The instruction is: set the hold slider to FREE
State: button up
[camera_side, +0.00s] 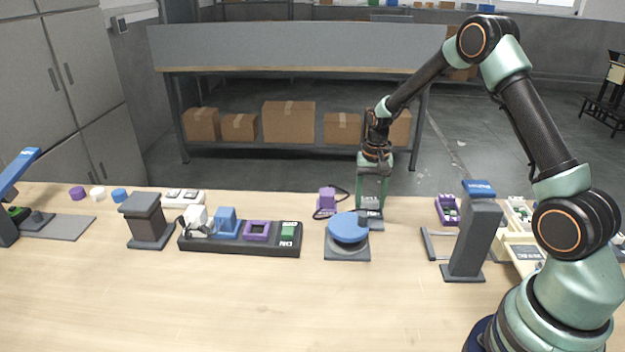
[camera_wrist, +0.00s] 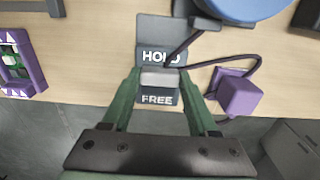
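The hold slider's dark plate (camera_wrist: 158,31) lies on the table, with the word HOLD above and FREE below in the wrist view. Its grey knob (camera_wrist: 160,77) sits between the two words, and HOLD is partly covered by a dark cable. My gripper (camera_wrist: 161,73) reaches down over the plate with one green finger on each side of the knob. The fingers look apart, with slim gaps to the knob; contact is hard to make out.
A blue round disc (camera_side: 349,227) on a grey base stands just in front of the slider. A purple block (camera_side: 327,198) with a dark cable is close beside it. A dark column (camera_side: 472,240) and a purple tray (camera_side: 446,210) stand right. The front table is clear.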

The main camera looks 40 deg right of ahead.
grip_shut()
jog(key=shift+w+d, duration=1.1)
jog(key=shift+r, duration=0.1)
jog(key=o, duration=1.3)
grip_release()
notch_tip(320, 180, up, 12)
